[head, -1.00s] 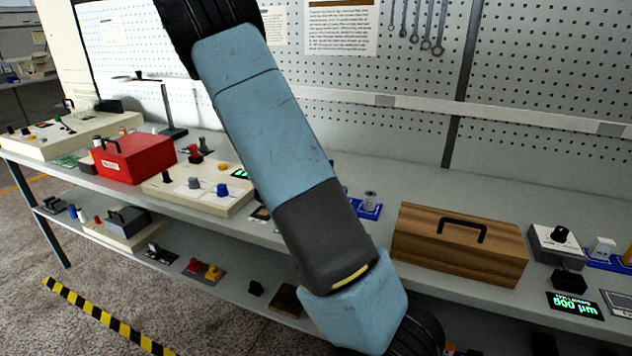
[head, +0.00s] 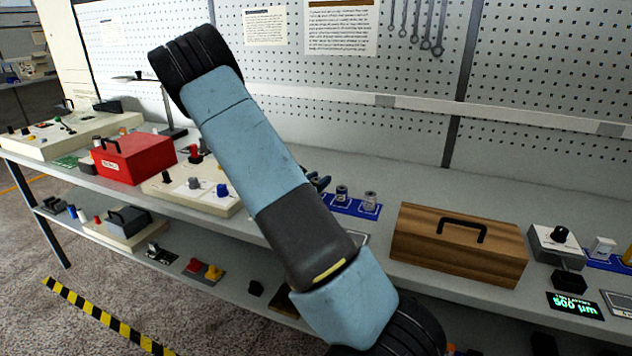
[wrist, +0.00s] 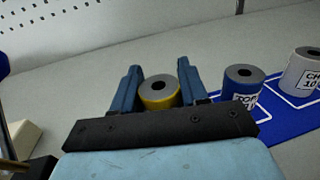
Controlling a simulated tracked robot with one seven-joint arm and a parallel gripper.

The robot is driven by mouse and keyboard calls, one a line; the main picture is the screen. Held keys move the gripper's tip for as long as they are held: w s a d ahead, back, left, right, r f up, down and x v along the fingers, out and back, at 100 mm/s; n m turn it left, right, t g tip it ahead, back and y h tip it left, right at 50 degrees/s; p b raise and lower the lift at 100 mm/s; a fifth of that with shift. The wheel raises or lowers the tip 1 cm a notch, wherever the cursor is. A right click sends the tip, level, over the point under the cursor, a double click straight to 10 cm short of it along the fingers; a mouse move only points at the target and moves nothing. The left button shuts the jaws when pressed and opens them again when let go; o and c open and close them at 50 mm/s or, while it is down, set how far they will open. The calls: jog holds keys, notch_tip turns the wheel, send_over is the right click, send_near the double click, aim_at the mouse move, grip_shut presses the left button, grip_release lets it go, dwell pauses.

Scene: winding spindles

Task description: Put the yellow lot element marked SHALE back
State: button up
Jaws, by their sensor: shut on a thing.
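The yellow lot element (wrist: 158,93) is a short cylinder with a grey top and a dark central hole. My gripper (wrist: 158,68) is shut on it, with one blue finger on each side. Its SHALE mark does not show. To its right in the wrist view, a blue element (wrist: 240,88) and a light grey element (wrist: 301,72) stand on a blue mat (wrist: 290,122). The mat (head: 345,208) also shows in the head view, with my gripper (head: 320,183) at its left end. I cannot tell whether the yellow element touches anything below it.
A wooden box (head: 459,250) with a black handle stands right of the mat. A red box (head: 134,160) and a cream panel with knobs (head: 190,194) stand to the left. A dial unit (head: 557,243) and a green-lit display (head: 574,305) are at the right.

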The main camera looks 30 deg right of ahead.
jog(key=shift+f, duration=0.6)
jog(key=o, duration=1.1)
jog(key=shift+o, duration=0.2)
